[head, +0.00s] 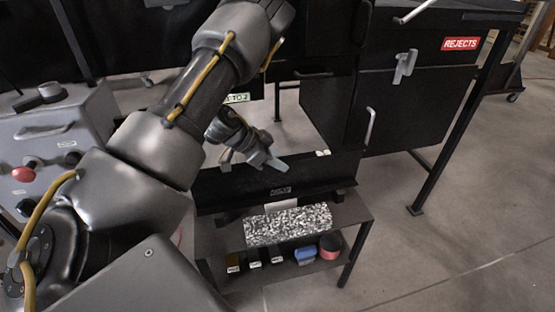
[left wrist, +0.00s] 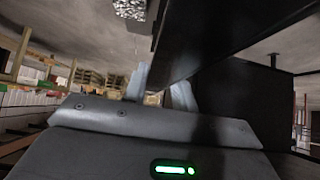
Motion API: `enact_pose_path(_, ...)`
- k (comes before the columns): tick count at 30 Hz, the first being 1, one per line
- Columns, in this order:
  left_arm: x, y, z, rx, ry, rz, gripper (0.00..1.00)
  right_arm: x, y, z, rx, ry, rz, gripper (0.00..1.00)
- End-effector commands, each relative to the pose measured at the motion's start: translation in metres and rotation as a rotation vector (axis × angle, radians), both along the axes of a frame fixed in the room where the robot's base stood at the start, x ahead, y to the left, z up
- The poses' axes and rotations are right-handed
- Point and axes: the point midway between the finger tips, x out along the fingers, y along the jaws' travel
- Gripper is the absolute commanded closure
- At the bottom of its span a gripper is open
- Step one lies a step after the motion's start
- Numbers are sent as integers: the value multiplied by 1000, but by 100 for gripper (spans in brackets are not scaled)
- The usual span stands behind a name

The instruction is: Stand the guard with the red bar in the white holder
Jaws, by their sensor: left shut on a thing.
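My left gripper (head: 272,163) is over the upper edge of a long black panel (head: 315,172) in the middle of the head view. In the left wrist view its two fingers (left wrist: 160,90) stand on either side of a dark panel edge (left wrist: 190,50), shut on it. The panel carries a small pale label. No red bar shows on it, so I cannot tell whether it is the guard. A small white piece (head: 295,204) shows below the panel, behind a speckled pad; I cannot tell whether it is the holder. My right gripper is in neither view.
The speckled pad (head: 288,226) lies on a dark shelf unit (head: 352,208). Below are small boxes, a blue item (head: 304,254) and a red-rimmed round item (head: 330,246). A black cabinet with a REJECTS sign (head: 461,44) stands right. A grey control box (head: 60,135) is left.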

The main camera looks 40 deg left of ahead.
Motion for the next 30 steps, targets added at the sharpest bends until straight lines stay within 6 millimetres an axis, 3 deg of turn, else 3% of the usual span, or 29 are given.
enact_pose_path(22,1,0,-15,-2,-5,0,100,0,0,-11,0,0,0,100)
enact_pose_path(23,1,0,-14,-2,-5,0,70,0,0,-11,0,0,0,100)
enact_pose_path(28,1,0,-14,-1,-3,0,48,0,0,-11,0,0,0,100)
enact_pose_path(30,1,0,-15,-1,-2,-1,48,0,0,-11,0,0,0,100)
